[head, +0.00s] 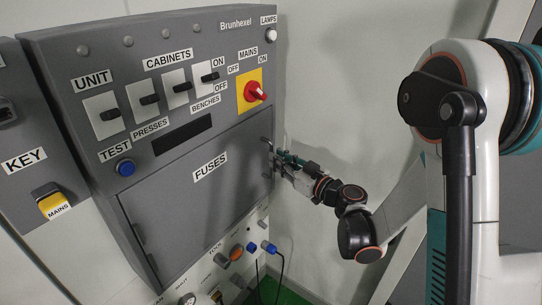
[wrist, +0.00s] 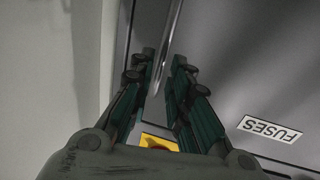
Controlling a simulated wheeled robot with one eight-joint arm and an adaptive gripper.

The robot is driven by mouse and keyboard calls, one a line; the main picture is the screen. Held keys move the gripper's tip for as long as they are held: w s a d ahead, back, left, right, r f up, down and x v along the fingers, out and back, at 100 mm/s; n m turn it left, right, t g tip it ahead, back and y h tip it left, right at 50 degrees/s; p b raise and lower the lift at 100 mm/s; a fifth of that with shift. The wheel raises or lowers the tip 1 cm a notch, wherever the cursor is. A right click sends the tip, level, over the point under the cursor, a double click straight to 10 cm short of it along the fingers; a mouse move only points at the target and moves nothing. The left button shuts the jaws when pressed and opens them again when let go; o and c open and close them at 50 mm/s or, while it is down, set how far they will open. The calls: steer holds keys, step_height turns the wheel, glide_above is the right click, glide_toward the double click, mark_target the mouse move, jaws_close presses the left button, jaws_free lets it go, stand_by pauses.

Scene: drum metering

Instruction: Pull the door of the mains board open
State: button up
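The mains board (head: 150,75) is a dark grey cabinet marked Brunhexel. Its door, a flat grey panel labelled FUSES (head: 170,215), looks closed, with hinges on its left edge. It fills the right of the wrist view (wrist: 255,75). A slim metal bar handle (head: 267,146) stands upright at the door's right edge. In the wrist view the handle (wrist: 172,40) runs down between my two fingers. My gripper (head: 280,158) is at the handle from the right. Its fingers (wrist: 163,60) are apart, with a gap visible around the bar. Whether either finger touches it is unclear.
A red rotary switch on a yellow plate (head: 256,92) sits above the door. Black toggle switches (head: 149,99) and a blue button (head: 125,167) are nearby. Plugs and cables (head: 268,247) are below. A KEY panel (head: 35,165) adjoins at left. A pale wall (head: 340,80) is to the right.

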mark_target(271, 175)
steer(key=shift+b+x, duration=0.3)
steer(key=shift+x, duration=1.85)
jaws_close()
steer(key=shift+d, duration=0.1)
